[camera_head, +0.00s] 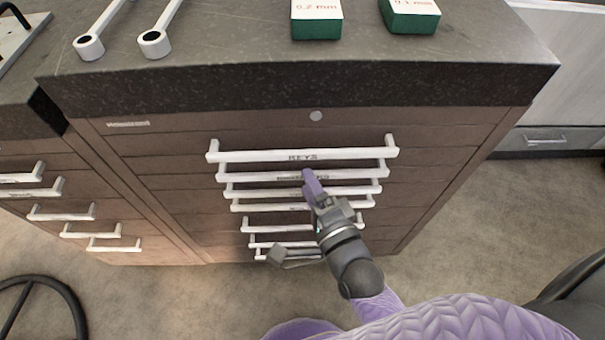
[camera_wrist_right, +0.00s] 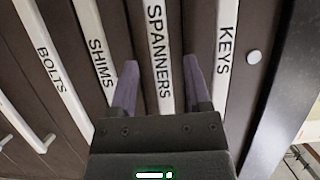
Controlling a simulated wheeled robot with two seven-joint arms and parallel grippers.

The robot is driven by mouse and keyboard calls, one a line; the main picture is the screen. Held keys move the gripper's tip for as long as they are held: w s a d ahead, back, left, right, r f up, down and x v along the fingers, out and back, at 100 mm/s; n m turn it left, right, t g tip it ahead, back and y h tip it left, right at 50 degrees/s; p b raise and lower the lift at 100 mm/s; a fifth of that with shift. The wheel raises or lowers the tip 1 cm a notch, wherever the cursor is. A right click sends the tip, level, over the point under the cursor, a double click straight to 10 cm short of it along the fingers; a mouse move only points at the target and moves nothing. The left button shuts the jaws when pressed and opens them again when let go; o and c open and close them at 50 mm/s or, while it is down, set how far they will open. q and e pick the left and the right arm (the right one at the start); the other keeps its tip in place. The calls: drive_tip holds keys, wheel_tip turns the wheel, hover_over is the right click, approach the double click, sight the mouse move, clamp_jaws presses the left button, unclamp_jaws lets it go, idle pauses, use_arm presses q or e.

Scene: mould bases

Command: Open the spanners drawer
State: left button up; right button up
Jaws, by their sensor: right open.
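The spanners drawer has a white bar handle, second from the top in the head view (camera_head: 260,177). Its label SPANNERS reads clearly in the right wrist view (camera_wrist_right: 158,55). The drawer front looks flush with the others, so it is shut. My right gripper (camera_head: 309,176) is at this handle, pointing at the cabinet. In the right wrist view the open purple fingers (camera_wrist_right: 160,82) stand on either side of the handle, one towards SHIMS and one towards KEYS. Nothing is clamped, and whether the fingers touch the bar cannot be told. My left gripper is not in view.
The KEYS handle (camera_head: 240,155) is close above and the SHIMS handle (camera_head: 245,190) close below, with more handles under it. Two ring-ended spanners (camera_head: 154,43) and two green boxes (camera_head: 318,25) lie on the dark worktop (camera_head: 230,60). Another drawer cabinet stands at left.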

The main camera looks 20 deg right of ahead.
drive_tip(key=shift+w+a+b, duration=0.15)
drive_tip(key=shift+w+b, duration=0.15)
drive_tip(key=shift+w, duration=1.25)
clamp_jaws()
